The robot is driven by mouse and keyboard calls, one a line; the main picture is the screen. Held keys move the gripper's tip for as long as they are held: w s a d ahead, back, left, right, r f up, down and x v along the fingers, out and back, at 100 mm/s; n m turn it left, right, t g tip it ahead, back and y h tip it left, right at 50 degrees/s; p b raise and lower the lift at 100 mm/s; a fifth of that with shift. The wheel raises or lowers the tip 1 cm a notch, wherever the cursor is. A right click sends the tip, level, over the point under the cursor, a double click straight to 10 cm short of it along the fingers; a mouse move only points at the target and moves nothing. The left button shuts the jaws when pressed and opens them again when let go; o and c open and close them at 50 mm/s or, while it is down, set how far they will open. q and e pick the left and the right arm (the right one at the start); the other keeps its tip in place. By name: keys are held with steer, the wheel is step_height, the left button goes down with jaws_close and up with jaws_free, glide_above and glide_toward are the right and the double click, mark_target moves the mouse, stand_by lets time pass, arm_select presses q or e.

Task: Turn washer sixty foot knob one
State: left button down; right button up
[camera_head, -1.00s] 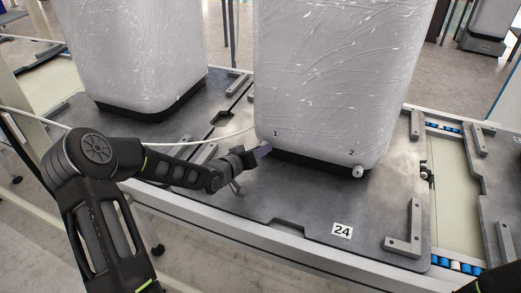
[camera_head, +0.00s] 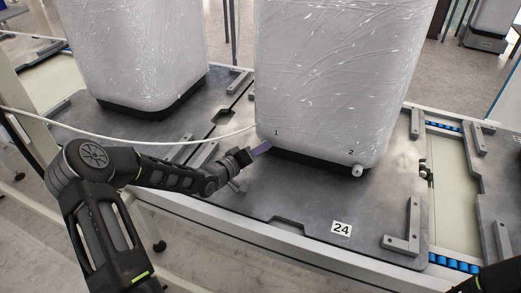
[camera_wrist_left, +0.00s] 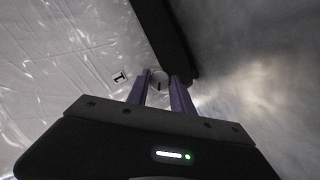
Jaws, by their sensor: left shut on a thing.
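The washer (camera_head: 335,70) is a tall white body in clear wrap on a dark base. A label 1 marks its left front corner and a label 2 its right front corner. Foot knob one (camera_wrist_left: 158,80) is a small round pale knob with a dark slot, seen beside label 1 in the left wrist view. My left gripper (camera_head: 264,148) is at that corner, low by the base. Its two purple fingers (camera_wrist_left: 160,90) are on either side of the knob and shut on it. In the head view the fingers hide the knob. My right gripper is out of view.
The washer stands on grey plate 24 (camera_head: 290,210) with raised metal corner stops (camera_head: 405,235). Knob two (camera_head: 357,170) sticks out under label 2. Another wrapped unit (camera_head: 135,50) stands at left. A white cable (camera_head: 130,139) hangs behind my left arm.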

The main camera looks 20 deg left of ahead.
arm_select(q)
steer(key=c, duration=1.4)
jaws_free()
steer(key=shift+w+r, duration=0.1)
steer(key=shift+r, duration=0.35)
steer(key=shift+o, duration=1.4)
steer(key=shift+f, duration=0.2)
steer(key=v, duration=0.8)
steer(key=shift+p, duration=0.4)
steer(key=shift+d, duration=0.1)
